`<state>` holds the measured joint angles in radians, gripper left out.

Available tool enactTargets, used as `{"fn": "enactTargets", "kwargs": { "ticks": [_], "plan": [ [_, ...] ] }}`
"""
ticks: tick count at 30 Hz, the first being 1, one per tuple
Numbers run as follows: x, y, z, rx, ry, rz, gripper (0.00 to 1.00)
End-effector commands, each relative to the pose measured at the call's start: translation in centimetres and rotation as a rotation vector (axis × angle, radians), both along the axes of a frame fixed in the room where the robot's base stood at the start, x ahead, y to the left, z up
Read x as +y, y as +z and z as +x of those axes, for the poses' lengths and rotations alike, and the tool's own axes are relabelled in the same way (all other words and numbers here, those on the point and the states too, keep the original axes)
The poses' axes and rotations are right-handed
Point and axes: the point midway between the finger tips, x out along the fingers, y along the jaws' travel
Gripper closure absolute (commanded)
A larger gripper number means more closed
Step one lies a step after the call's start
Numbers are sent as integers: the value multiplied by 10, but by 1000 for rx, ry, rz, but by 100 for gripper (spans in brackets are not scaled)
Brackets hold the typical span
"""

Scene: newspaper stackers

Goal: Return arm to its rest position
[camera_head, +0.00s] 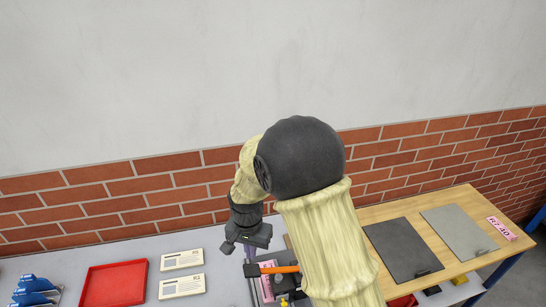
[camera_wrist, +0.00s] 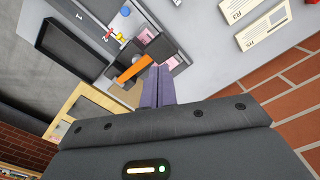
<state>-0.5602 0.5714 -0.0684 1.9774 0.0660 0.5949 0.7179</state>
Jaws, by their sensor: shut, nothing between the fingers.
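My arm reaches up and then down through the middle of the head view, with its cream links and dark rounded elbow. My gripper (camera_head: 249,252) hangs over the grey table (camera_head: 215,250) near the wall. In the wrist view my gripper (camera_wrist: 158,72) shows two purple fingers pressed together, with nothing between them.
A red tray (camera_head: 114,284), two printed cards (camera_head: 182,260) and blue-and-white packets (camera_head: 35,289) lie to the left. A wooden table (camera_head: 385,211) with a dark panel (camera_head: 403,250) and a grey panel (camera_head: 459,232) stands at right. The brick wall (camera_head: 110,200) runs behind.

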Motion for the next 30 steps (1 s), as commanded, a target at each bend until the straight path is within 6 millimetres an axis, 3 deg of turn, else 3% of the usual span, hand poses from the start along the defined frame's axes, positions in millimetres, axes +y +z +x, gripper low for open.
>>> {"fn": "enactTargets", "kwargs": {
  "ticks": [4,7,14,18,21,25,30],
  "plan": [
    [-11,1,0,-8,5,5,100],
    [-35,3,-2,-27,22,14,100],
    [-124,9,-29,-110,113,28,100],
    [-173,8,-59,-168,175,13,100],
    [-198,5,-82,-202,219,-7,100],
    [-215,3,-100,-227,259,-27,100],
    [-218,4,-104,-231,271,-33,100]
  ]
}}
